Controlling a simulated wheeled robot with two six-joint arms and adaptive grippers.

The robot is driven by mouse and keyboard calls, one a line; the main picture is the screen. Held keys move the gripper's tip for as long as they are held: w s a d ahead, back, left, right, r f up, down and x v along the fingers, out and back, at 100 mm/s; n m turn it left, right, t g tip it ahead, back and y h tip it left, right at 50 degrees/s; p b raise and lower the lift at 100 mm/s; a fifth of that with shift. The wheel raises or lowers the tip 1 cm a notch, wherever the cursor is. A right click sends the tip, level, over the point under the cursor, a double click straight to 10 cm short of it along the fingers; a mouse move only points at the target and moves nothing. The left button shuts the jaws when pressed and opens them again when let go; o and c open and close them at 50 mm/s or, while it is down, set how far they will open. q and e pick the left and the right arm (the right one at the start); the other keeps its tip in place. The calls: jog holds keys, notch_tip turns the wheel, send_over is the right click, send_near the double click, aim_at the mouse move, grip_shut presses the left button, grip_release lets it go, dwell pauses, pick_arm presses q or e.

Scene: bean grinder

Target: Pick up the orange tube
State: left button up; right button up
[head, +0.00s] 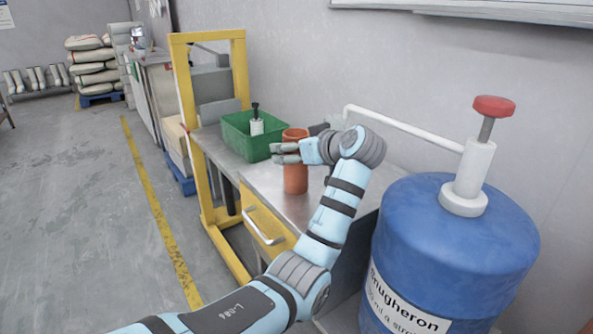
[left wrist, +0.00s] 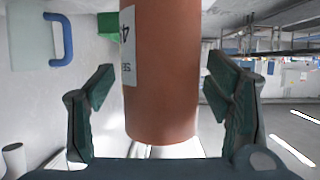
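The orange tube (head: 295,180) stands upright on the metal worktop (head: 262,186). It fills the middle of the left wrist view (left wrist: 162,70), with part of a white label on its left side. My left gripper (head: 287,152) is at the upper part of the tube. In the left wrist view my left gripper (left wrist: 160,88) is open, with one finger on each side of the tube and a small gap showing at both. The gripper's fingers hide part of the tube in the head view. My right gripper is not in view.
A green bin (head: 238,137) with a black-topped white bottle (head: 256,122) stands behind the tube. A large blue drum (head: 450,235) with a red-capped pump (head: 493,106) stands at the right. A yellow frame (head: 181,85) borders the worktop at the left.

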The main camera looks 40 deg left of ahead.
pick_arm(q)
grip_shut()
